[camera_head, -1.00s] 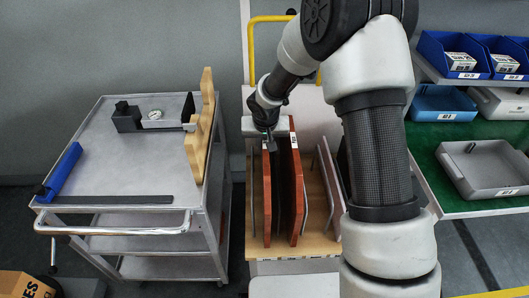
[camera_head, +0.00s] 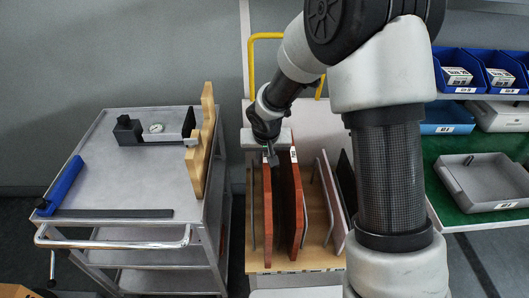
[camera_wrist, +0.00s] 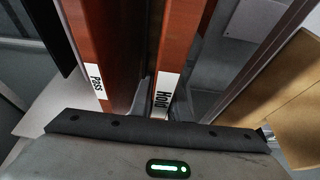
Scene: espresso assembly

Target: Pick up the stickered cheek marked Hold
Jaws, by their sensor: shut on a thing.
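The cheek marked Hold (camera_wrist: 175,55) is a red-brown upright panel with a white sticker at its edge. In the wrist view my gripper (camera_wrist: 163,105) has one finger on each side of it and is shut on its end near the sticker. In the head view this is the left red-brown panel (camera_head: 267,215), standing in the wooden rack (camera_head: 318,255) with my gripper (camera_head: 270,157) at its top.
A second red-brown panel marked Pass (camera_wrist: 92,50) stands close beside it. A pale panel (camera_head: 331,200) and a black panel (camera_head: 346,180) stand farther right. A grey cart (camera_head: 140,185) with a wooden piece (camera_head: 199,150) is at left.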

